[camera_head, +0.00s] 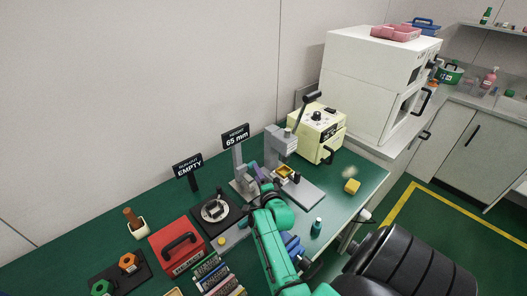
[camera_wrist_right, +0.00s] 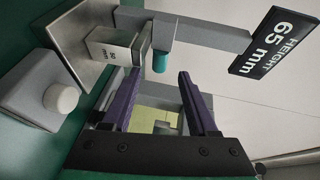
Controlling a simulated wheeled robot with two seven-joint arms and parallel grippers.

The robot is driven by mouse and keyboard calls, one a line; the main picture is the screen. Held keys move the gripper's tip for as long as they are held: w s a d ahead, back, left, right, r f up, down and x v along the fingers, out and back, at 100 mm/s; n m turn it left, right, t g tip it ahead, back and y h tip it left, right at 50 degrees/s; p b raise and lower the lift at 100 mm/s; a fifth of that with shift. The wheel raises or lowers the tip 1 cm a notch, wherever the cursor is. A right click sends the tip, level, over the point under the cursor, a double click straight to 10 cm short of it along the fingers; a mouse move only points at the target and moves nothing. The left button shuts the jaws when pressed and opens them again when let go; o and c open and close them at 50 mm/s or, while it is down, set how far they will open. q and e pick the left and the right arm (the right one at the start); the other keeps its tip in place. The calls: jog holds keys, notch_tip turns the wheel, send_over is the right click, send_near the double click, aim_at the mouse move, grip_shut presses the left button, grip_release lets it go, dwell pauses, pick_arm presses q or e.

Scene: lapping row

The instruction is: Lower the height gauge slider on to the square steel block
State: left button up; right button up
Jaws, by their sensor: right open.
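The height gauge (camera_wrist_right: 205,35) has a grey column on a steel base plate (camera_wrist_right: 72,40), with a black sign (camera_wrist_right: 275,42) reading HEIGHT 65 mm; the sign also shows in the head view (camera_head: 235,136). The square steel block (camera_wrist_right: 108,47) stands on the base plate beside the column. The slider (camera_wrist_right: 162,32) sits on the column a little above the block, with a teal knob (camera_wrist_right: 160,62) on it. My right gripper (camera_wrist_right: 158,76) is open, its purple fingers on either side of the knob's line, with the knob near the fingertips. Contact cannot be told. My left gripper is not in view.
A grey box with a white knob (camera_wrist_right: 61,98) is close to the gripper.

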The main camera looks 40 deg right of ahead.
jog(key=p+v, duration=0.3)
jog(key=v, duration=0.3)
jog(key=shift+s+a+r+p, duration=0.15)
jog(key=shift+s+r+p, duration=0.05)
jog(key=shift+s+p, duration=0.1)
jog(key=shift+s+a, duration=0.1)
jog(key=shift+s, duration=0.1)
jog(key=shift+f, duration=0.15)
